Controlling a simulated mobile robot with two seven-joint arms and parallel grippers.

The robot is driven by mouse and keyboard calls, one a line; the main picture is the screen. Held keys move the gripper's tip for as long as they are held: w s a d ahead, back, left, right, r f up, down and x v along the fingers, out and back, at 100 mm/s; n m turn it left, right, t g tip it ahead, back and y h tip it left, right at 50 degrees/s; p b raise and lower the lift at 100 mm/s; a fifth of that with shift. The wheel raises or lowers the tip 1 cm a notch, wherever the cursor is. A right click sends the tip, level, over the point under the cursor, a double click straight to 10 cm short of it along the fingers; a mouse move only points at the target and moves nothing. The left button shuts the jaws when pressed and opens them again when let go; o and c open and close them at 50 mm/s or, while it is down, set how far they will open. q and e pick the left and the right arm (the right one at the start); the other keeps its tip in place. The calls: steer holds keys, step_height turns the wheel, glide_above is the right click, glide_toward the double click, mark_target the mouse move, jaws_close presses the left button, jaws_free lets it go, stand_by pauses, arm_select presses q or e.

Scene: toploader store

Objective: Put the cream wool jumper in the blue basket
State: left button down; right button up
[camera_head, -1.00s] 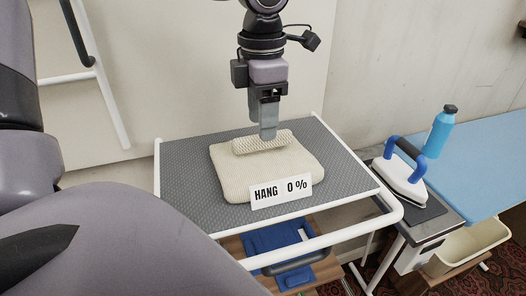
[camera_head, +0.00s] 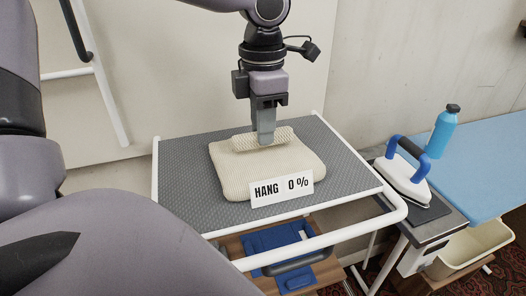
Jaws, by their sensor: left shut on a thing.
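The cream wool jumper (camera_head: 235,178) lies folded on the grey mesh top (camera_head: 180,165) of a white-framed trolley. A raised roll of its knit (camera_head: 246,143) stands up on its upper side. My left gripper (camera_head: 265,140) points straight down from above, and its fingers are shut on this roll. My right gripper is not in view.
An iron with a blue handle (camera_head: 403,178) stands on a dark pad at the right. A blue bottle (camera_head: 441,132) stands on the blue ironing board (camera_head: 490,160). A cream bin (camera_head: 470,250) is below it. The wall is close behind the trolley.

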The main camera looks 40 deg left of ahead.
arm_select(q)
steer(key=shift+r+p, duration=1.7)
steer(key=shift+r, duration=0.9)
